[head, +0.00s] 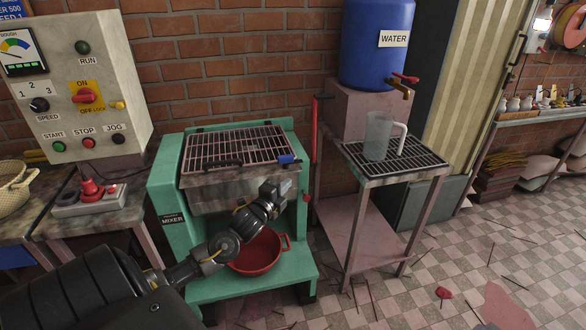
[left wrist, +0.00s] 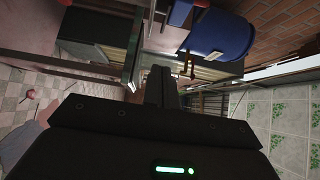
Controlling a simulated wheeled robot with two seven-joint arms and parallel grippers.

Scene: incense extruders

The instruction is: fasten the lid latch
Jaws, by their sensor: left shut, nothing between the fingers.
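The green mixer (head: 165,195) stands against the brick wall. Its barred lid (head: 236,148) lies down over the metal trough, with a dark handle (head: 222,164) at its front edge. A small blue latch piece (head: 286,159) sits at the lid's front right corner; I cannot tell whether it is fastened. My left gripper (head: 284,186) is just below and in front of that latch, apart from it as far as I can see. Its fingers (left wrist: 161,86) are shut together and empty in the left wrist view. The latch is not clear there. My right gripper is not in view.
A red basin (head: 256,252) sits on the mixer's lower shelf, partly behind my left arm. A control panel (head: 75,90) stands at left. At right, a rack (head: 400,165) holds a clear jug (head: 377,136), near a blue water barrel (head: 372,45). The floor at right has scattered sticks.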

